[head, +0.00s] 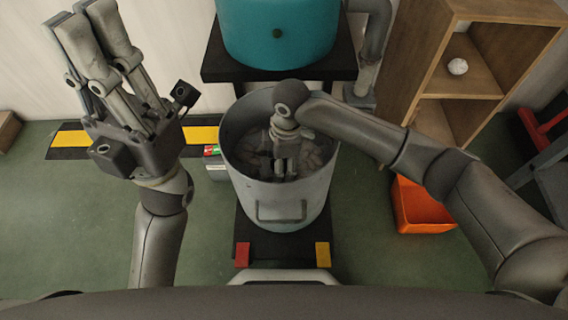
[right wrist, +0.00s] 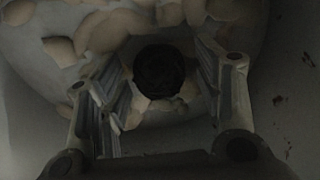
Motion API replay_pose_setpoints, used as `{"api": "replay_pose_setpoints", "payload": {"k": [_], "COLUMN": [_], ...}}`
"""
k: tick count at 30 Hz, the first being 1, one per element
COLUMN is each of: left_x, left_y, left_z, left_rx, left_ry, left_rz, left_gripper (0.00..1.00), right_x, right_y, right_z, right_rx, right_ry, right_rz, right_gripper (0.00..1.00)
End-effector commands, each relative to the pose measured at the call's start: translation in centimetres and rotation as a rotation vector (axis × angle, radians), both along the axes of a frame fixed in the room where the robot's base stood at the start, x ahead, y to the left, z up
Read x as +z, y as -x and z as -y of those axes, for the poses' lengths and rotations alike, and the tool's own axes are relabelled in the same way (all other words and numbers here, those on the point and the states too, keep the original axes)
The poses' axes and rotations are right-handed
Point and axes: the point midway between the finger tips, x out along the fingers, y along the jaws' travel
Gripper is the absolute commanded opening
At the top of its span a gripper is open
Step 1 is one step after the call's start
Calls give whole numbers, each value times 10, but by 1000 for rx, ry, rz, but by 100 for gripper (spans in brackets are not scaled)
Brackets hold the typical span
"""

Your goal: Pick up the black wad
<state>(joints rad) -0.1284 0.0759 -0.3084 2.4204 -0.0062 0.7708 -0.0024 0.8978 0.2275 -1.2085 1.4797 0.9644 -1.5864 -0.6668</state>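The black wad (right wrist: 160,70) shows in the right wrist view as a dark round lump among pale wads inside the grey bin (head: 278,205). My right gripper (head: 285,168) reaches down into the bin in the head view. In the right wrist view its fingers (right wrist: 162,88) are apart, one on each side of the black wad, with a visible gap to it on both sides. I cannot tell how far below the fingertips the wad lies. In the head view I cannot make the black wad out.
A teal vessel (head: 278,30) stands on a black stand behind the bin. A wooden shelf (head: 462,85) at the right holds a white wad (head: 457,66). An orange crate (head: 422,208) sits on the floor right of the bin. The bin's wall surrounds my right gripper.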

Motion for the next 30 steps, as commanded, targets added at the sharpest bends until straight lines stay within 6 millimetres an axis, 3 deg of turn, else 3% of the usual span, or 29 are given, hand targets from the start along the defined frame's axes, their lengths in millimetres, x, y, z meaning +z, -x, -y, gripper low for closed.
{"api": "replay_pose_setpoints", "payload": {"k": [1,6,17,20,21,22,30], "left_x": [1,1,4,-1,-8,-9,-14], "left_y": [0,0,1,1,1,2,9], "left_z": [-1,-1,-3,-4,-20,-24,-26], "left_rx": [1,0,1,3,0,0,-3], "left_ry": [2,3,5,1,21,25,36], "left_rz": [3,4,2,-30,-45,-53,-124], "left_gripper": [0,0,0,0,0,0,0], "right_x": [0,0,7,21,28,33,83], "right_y": [0,0,0,-1,-1,-1,0], "right_z": [0,0,0,0,0,0,0], "right_rx": [-1,-1,-1,-1,0,0,0], "right_ry": [0,0,0,0,0,0,-1], "right_rz": [0,0,1,2,2,2,1], "right_gripper": [49,27,27,27,27,27,27]}}
